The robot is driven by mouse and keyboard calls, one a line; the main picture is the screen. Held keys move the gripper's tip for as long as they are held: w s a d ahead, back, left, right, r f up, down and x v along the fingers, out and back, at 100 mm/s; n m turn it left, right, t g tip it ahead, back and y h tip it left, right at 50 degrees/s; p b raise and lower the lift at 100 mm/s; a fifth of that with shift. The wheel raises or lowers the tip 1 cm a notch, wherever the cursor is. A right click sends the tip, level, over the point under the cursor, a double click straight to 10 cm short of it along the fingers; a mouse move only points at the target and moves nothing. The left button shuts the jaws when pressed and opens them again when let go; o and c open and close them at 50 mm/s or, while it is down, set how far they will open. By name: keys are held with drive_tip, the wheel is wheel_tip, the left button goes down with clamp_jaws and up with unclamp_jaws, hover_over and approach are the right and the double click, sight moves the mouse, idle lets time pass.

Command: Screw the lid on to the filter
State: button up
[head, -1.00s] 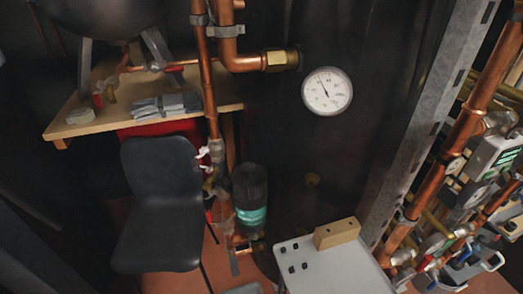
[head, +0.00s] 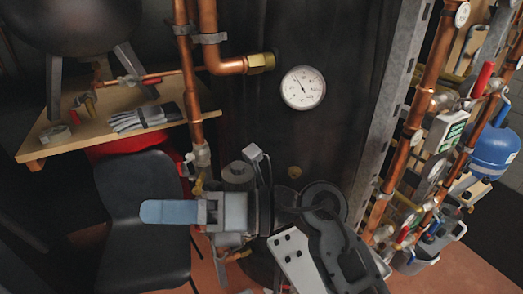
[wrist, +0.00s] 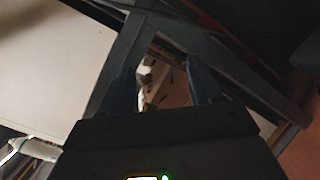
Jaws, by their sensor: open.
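My gripper (head: 165,212) points left across the middle of the head view, in front of the chair's right side. Only one blue finger shows clearly there. In the wrist view both dark blue fingers of my gripper (wrist: 160,88) stand apart with a gap between them, and nothing is held. My arm covers the place by the vertical pipe where the filter stands, so its dark top and teal body are not clearly seen. I cannot make out a separate lid in either current view.
A black chair (head: 140,195) is left of the pipes. Gloves (head: 145,118) lie on a wooden shelf (head: 70,140). A copper pipe (head: 189,75) and gauge (head: 303,87) are behind my arm. A metal post (head: 392,110) and more pipework stand right.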

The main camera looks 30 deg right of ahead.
drive_tip(key=w+d+f+n+h, duration=0.3)
drive_tip(key=w+d+f+h, duration=0.1)
drive_tip(key=w+d+h, duration=0.4)
drive_tip(key=h+b, duration=0.1)
drive_tip(key=h, duration=0.4)
approach(241, 166)
drive_tip(key=w, duration=0.1)
drive_tip(key=b+x, duration=0.1)
drive_tip(key=x, duration=0.2)
drive_tip(key=b+x, duration=0.2)
drive_tip(key=x, duration=0.1)
drive_tip(key=shift+a+f, duration=0.1)
drive_tip(key=shift+f, duration=0.45)
drive_tip(key=shift+b+x, duration=0.55)
drive_tip(key=shift+x, duration=0.45)
drive_tip(key=shift+a, duration=0.1)
drive_tip(key=shift+c, duration=0.2)
drive_tip(key=shift+f, duration=0.1)
drive_tip(key=c, duration=1)
drive_tip(key=shift+s+m, duration=0.1)
drive_tip(key=shift+m, duration=0.3)
